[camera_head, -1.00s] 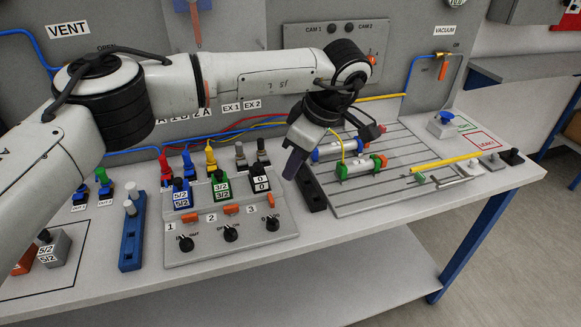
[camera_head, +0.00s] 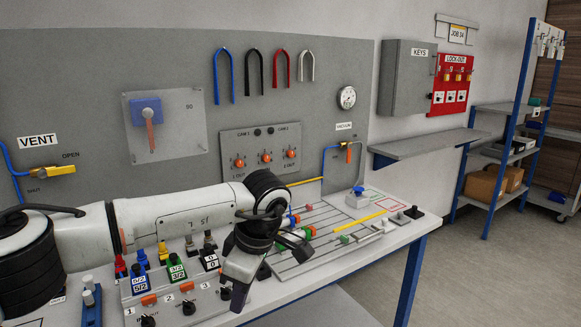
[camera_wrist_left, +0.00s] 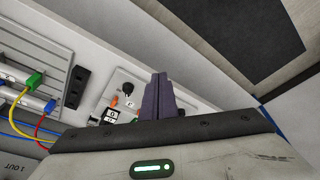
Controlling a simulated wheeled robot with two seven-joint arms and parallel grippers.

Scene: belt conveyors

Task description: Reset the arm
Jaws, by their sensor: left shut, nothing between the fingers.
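My left arm comes in from the left in the head view. Its gripper (camera_head: 236,291) hangs over the front part of the bench (camera_head: 408,232), beside the valve panel (camera_head: 207,306) with its labelled blocks and black knobs. In the left wrist view the dark fingers (camera_wrist_left: 160,97) are together, with nothing between them. Part of the valve panel (camera_wrist_left: 122,88) shows behind them, along with a slotted plate (camera_wrist_left: 40,55) at the left. My right gripper is not in view.
The slotted plate (camera_head: 335,243) with cylinders lies right of the gripper. A grey back panel (camera_head: 90,110) with hoses and valves stands behind. A shelf rack (camera_head: 500,150) stands at the right, with open floor (camera_head: 480,270) before it.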

